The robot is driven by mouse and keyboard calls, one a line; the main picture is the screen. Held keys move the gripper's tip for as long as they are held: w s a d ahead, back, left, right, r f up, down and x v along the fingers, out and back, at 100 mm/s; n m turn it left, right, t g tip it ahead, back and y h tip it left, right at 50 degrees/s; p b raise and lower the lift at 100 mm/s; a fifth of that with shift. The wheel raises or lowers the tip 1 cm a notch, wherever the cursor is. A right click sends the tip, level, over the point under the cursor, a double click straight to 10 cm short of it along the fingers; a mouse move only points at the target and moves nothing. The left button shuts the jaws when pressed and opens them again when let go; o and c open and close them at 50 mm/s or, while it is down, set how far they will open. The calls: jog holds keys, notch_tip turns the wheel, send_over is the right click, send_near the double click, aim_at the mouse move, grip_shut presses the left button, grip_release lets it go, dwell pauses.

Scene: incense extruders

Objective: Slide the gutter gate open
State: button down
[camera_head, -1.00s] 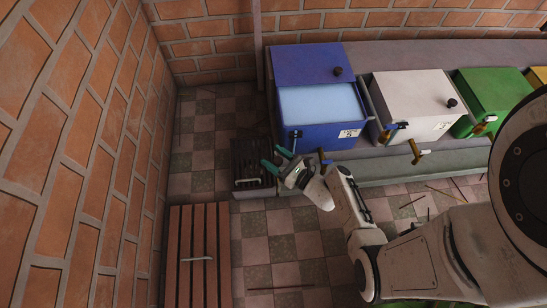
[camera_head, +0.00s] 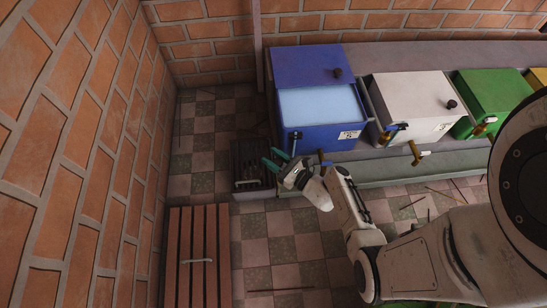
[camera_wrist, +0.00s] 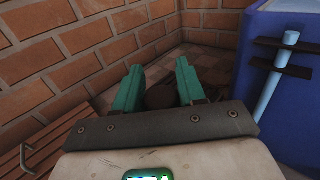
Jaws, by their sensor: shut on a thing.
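A dark slatted grate (camera_head: 246,160) with a pale handle (camera_head: 247,183) lies at floor level left of the blue tank; I take it as the gutter gate. My gripper (camera_head: 274,158) has teal fingers and is over the grate's right side in the head view. In the wrist view my gripper (camera_wrist: 160,92) has a dark brown rounded thing (camera_wrist: 160,97) between its fingers and is shut on it. My fingers and palm hide part of that thing, and I cannot tell how it joins the grate.
A blue tank (camera_head: 325,140) stands close right of my gripper, with a light-blue upright rod (camera_wrist: 272,88) on its side. White (camera_head: 420,88) and green (camera_head: 490,90) tanks stand farther right. A slatted wooden panel (camera_head: 183,265) lies front left. A brick wall (camera_head: 70,130) bounds the left.

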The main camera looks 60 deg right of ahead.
notch_tip(320, 180, up, 4)
jog(key=p, duration=0.4)
jog(key=shift+r, duration=0.15)
jog(key=c, duration=0.7)
grip_release()
jog(key=shift+c, duration=0.2)
jog(key=s+a+p, duration=0.1)
jog(key=s+p, duration=0.1)
jog(key=s, duration=0.8)
jog(key=shift+s+a, duration=0.2)
jog(key=shift+s, duration=0.2)
